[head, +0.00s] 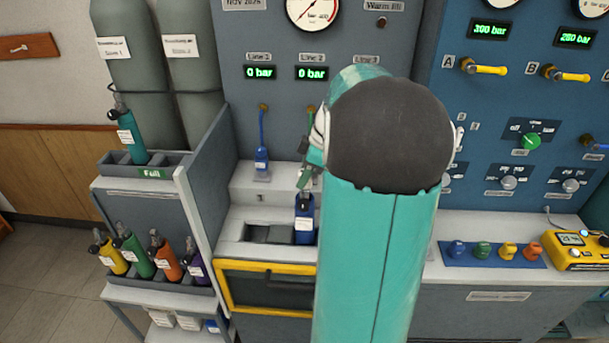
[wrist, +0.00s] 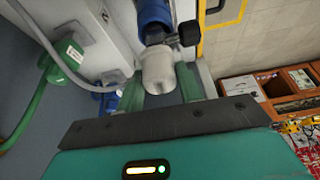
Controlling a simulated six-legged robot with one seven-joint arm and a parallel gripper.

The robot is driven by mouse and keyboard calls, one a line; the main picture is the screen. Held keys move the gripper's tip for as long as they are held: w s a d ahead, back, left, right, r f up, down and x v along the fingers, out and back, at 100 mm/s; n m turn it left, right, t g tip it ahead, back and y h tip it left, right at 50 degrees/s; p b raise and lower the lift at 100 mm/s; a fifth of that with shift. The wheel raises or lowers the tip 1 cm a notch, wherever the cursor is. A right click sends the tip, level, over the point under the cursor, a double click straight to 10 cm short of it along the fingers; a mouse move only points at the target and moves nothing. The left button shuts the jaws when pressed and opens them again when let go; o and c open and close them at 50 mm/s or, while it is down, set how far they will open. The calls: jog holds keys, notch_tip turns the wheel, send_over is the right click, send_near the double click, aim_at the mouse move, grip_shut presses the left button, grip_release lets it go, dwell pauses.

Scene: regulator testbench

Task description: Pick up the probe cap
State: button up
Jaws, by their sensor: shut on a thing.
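A pale grey, rounded cylindrical piece (wrist: 158,72), which looks like the probe cap, sits between my gripper's green fingers in the wrist view. My gripper (wrist: 160,92) is shut on it. The piece is in line with the end of a blue bottle (wrist: 151,14) that has a black knob (wrist: 190,32); I cannot tell whether they are still joined. In the head view, my gripper (head: 304,180) is just above the blue bottle (head: 304,224), which stands in a bench slot. My arm hides much of this area, and the cap cannot be made out there.
A green connector (wrist: 64,58) on a hose is close to my gripper's left in the wrist view. A blue connector (head: 262,162) stands behind the slots. A grey partition (head: 208,178) separates the bottle rack (head: 174,166) from the bench. A yellow-framed drawer (head: 222,290) is below.

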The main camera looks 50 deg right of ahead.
jog(key=shift+r, duration=0.7)
jog(key=s+a+r, duration=0.2)
jog(key=s+r, duration=0.9)
jog(key=s, duration=0.2)
jog(key=shift+s+a+r, duration=0.15)
jog(key=shift+s+r, duration=0.05)
jog(key=shift+s, duration=0.2)
jog(key=shift+s+f, duration=0.1)
